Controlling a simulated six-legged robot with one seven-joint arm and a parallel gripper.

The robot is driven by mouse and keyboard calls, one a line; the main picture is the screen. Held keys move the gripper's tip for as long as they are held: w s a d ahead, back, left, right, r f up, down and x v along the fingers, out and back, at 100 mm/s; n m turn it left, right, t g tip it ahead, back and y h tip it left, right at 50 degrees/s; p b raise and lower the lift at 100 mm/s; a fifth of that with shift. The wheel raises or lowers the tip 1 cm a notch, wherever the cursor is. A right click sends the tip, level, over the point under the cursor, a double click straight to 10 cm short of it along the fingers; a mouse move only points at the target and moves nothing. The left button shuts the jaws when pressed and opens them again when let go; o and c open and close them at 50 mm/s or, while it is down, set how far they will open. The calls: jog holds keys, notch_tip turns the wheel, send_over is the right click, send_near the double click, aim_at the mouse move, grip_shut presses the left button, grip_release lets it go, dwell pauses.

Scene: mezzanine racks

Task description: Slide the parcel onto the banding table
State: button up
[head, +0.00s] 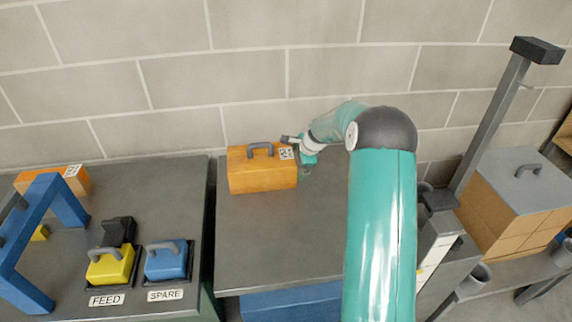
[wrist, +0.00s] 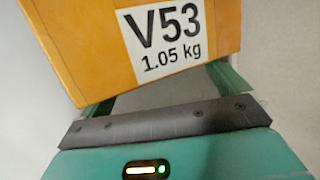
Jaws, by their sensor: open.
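An orange parcel (head: 262,176) with a grey handle stands upright on the middle grey table (head: 290,235), near the wall. In the wrist view the parcel (wrist: 90,40) fills the top, and its white label reads V53, 1.05 kg. My gripper (head: 299,158) is open at the parcel's right end, with nothing held. In the wrist view the fingers are partly hidden at the parcel's lower edge; I cannot tell whether they touch it. The left table (head: 160,215) carries a blue arch (head: 55,195), which looks like the banding table.
A narrow gap separates the two tables. On the left table are a yellow block (head: 110,267) by a FEED sign, a blue block (head: 165,263) by SPARE, a black block and another orange box (head: 78,178). A grey post (head: 490,125) and carton (head: 515,210) stand right.

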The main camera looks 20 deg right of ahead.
aim_at(278, 163)
jog(key=shift+w+a, duration=0.35)
jog(key=shift+a, duration=0.9)
jog(key=shift+w+a, duration=0.3)
jog(key=shift+a, duration=1)
jog(key=shift+w+a, duration=0.35)
jog(key=shift+a, duration=0.9)
jog(key=shift+w+a, duration=0.15)
jog(key=shift+a, duration=0.5)
jog(key=shift+w+a, duration=0.15)
jog(key=shift+a, duration=0.45)
jog(key=shift+s+d, duration=0.2)
jog(key=shift+d, duration=0.6)
jog(key=shift+s+d, duration=0.2)
jog(key=shift+d, duration=0.55)
jog(key=shift+r, duration=6.55)
jog(key=shift+d, duration=0.15)
